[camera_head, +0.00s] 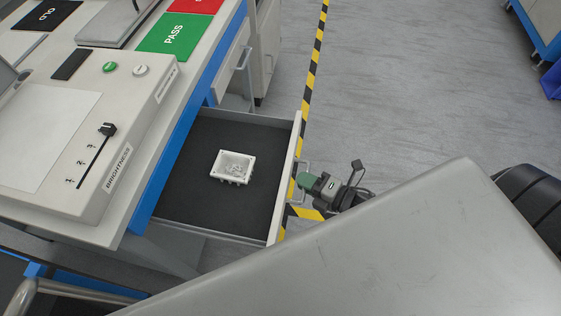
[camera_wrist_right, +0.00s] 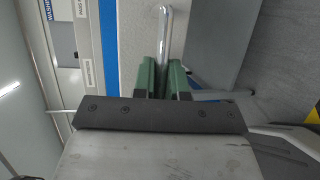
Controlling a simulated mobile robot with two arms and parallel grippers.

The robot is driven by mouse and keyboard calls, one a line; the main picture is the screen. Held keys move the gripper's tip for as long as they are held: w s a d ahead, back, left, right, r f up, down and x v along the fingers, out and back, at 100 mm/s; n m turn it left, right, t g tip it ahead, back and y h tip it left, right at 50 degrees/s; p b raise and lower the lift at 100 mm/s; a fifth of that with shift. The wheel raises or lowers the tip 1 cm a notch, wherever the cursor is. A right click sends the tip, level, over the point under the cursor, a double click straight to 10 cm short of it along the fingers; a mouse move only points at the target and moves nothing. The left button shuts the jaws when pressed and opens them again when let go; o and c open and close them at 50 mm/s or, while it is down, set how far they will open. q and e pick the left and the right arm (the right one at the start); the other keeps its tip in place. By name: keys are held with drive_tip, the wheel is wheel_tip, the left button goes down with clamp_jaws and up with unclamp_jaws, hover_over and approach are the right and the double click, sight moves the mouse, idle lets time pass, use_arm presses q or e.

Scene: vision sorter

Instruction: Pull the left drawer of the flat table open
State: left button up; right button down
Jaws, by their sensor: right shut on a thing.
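The drawer (camera_head: 175,212) of the flat table (camera_head: 143,222) stands pulled out, with a dark lining and a pale front panel (camera_head: 287,180). Its metal bar handle (camera_head: 304,163) is on the outer face and also shows in the right wrist view (camera_wrist_right: 166,35). My right gripper (camera_head: 309,181), with green fingertips, is shut on this handle; in the right wrist view the green fingers (camera_wrist_right: 162,78) sit on both sides of the bar. My left gripper is not in view.
A small white open box (camera_head: 236,182) with small parts lies in the drawer. Another, closed drawer handle (camera_head: 245,58) is further along the table. A brightness control panel (camera_head: 75,150) and a green PASS mat (camera_head: 168,38) are on top. Grey floor (camera_head: 420,90) is clear to the right.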

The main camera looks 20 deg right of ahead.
drive_tip(key=shift+s+d, duration=0.6)
drive_tip(key=shift+d, duration=0.25)
drive_tip(key=shift+s+d, duration=0.6)
drive_tip(key=shift+d, duration=0.25)
drive_tip(key=c, duration=1.2)
unclamp_jaws()
drive_tip(key=shift+s, duration=0.1)
drive_tip(key=v, duration=1)
drive_tip(key=shift+s+d, duration=0.2)
drive_tip(key=shift+d, duration=0.05)
drive_tip(key=shift+r, duration=0.1)
